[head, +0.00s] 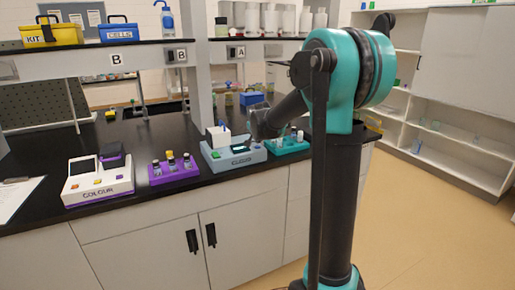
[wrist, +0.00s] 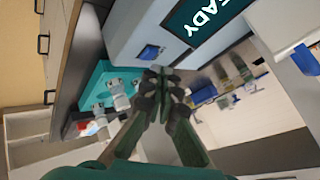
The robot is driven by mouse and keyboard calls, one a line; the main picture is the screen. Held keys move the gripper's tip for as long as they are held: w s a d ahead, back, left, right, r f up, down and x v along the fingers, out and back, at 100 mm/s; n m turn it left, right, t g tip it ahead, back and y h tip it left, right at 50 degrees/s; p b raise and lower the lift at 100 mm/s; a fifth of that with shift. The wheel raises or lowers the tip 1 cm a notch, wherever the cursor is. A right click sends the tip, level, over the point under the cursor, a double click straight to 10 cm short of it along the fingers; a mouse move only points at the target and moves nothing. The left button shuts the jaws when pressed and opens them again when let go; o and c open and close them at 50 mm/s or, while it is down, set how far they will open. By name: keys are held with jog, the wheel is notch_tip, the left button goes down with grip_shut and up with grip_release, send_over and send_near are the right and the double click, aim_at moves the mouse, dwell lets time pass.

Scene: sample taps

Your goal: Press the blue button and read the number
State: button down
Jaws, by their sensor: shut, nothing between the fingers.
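The grey-blue CLOUD device (head: 236,161) stands on the black bench, and its front face fills the top of the wrist view (wrist: 125,40). Its blue button (wrist: 150,52) shows in the wrist view beside a dark screen (wrist: 192,27) with white letters, of which "EADY" is readable. My gripper (wrist: 157,72) is shut and empty, its tips close to the blue button; whether they touch it I cannot tell. A green button (head: 215,154) shows at the device's left.
A teal rack (head: 290,147) with vials stands close to the device's right. A purple rack (head: 172,177) with several vials and the white COLOUR device (head: 97,187) stand to the left. A shelf with the yellow KIT box (head: 52,35) runs above the bench. Floor at right is clear.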

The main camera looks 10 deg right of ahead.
aim_at(258, 147)
jog(key=shift+f, duration=0.15)
jog(key=shift+f, duration=0.3)
jog(key=shift+f, duration=0.35)
dwell(0.5)
jog(key=shift+r, duration=0.8)
jog(key=shift+r, duration=2.55)
